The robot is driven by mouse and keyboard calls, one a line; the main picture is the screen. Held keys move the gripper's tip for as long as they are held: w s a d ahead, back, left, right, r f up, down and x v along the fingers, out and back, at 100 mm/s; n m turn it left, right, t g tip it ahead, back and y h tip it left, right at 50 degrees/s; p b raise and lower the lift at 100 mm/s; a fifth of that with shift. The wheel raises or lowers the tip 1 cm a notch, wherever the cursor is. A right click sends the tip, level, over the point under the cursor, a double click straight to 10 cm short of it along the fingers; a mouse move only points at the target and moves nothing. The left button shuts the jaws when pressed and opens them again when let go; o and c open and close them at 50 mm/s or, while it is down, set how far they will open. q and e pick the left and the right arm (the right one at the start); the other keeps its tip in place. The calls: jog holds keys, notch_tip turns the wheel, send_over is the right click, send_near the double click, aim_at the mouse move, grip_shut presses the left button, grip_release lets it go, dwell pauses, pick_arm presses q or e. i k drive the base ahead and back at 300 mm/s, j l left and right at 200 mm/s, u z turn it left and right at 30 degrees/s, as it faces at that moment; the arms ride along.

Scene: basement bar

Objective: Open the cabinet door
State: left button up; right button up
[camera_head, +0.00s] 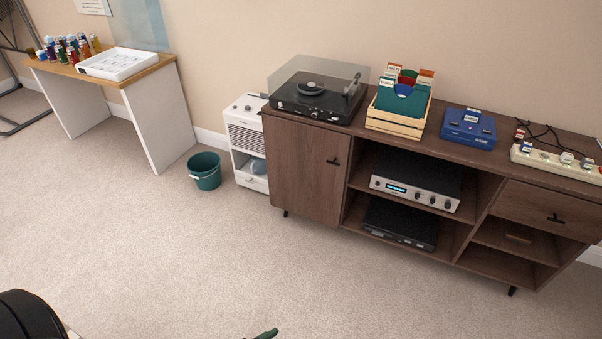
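The brown wooden cabinet (395,146) stands against the wall at the right. Its door (297,170) is at the cabinet's left end and looks closed, flush with the front. A small dark handle (333,161) sits on the door's upper right part. The door's front is unobstructed in this view. Neither of my grippers can be made out in the view.
A white appliance unit (246,140) and a green bucket (205,171) stand left of the cabinet. A turntable (312,97) and record crate (395,122) sit on top. The carpet (190,260) before the door is clear. A dark round shape (25,316) is cut off at bottom left.

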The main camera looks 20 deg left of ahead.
aim_at(307, 164)
jog(key=i+j, duration=0.25)
jog(key=j, duration=0.15)
jog(key=i+j, duration=0.25)
jog(key=j, duration=0.15)
jog(key=i+j, duration=0.25)
jog(key=j, duration=0.15)
jog(key=i+j, duration=0.2)
jog(key=j, duration=0.2)
jog(key=i+j+z, duration=0.1)
jog(key=i+j, duration=0.15)
jog(key=j, duration=0.2)
